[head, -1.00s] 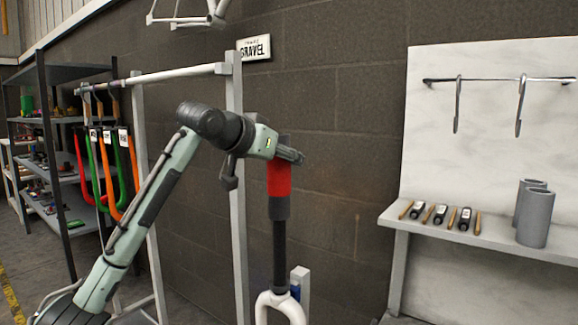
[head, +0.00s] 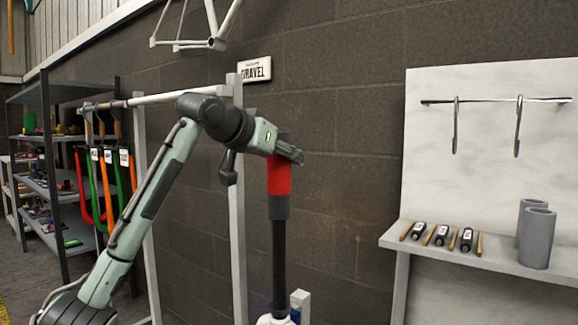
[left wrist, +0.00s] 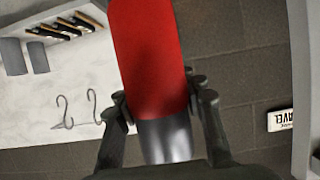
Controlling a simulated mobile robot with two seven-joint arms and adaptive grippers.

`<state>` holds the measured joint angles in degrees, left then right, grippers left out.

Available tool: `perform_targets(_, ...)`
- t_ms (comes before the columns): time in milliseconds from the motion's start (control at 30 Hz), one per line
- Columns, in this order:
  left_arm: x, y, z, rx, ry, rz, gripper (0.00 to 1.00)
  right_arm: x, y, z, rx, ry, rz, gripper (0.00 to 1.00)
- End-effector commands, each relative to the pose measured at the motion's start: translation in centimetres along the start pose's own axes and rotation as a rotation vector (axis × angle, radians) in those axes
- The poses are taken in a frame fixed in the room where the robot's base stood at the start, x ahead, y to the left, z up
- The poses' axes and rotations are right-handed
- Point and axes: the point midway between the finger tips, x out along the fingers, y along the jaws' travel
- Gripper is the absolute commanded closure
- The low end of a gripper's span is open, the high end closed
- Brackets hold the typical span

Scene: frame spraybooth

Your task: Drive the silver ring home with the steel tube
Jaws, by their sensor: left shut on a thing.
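The steel tube, with a red sleeve (head: 279,177) and a dark grey lower end (head: 279,207), stands upright in my left gripper (head: 287,153). Its lower end is in line with the black steerer (head: 279,262) that rises from a white fork (head: 276,319). I cannot tell how far the steerer reaches inside it. In the left wrist view the gripper (left wrist: 157,110) has a finger on each side of the tube (left wrist: 150,55), and a bare metal part (left wrist: 167,140) shows beyond the red. The silver ring cannot be made out. The fork is mostly below the picture edge.
A grey post (head: 237,190) with a rail stands left of the tube. A white shelf (head: 440,233) at right carries two grey cylinders (head: 537,237) and several small tools. Two hooks (head: 518,125) hang above it. A white frame (head: 215,40) hangs overhead.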

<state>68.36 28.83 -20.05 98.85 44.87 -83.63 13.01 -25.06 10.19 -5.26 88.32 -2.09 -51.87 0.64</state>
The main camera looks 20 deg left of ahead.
Motion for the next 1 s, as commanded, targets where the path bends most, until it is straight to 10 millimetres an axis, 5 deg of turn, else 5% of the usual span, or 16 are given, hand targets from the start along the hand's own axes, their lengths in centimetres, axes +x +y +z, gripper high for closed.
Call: perform_targets(1000, -1.2, 0.1, -2.9, 0.001, 0.006, 0.001, 1.0, 0.0, 0.0, 0.1, 0.0, -0.001, 0.0, 0.6)
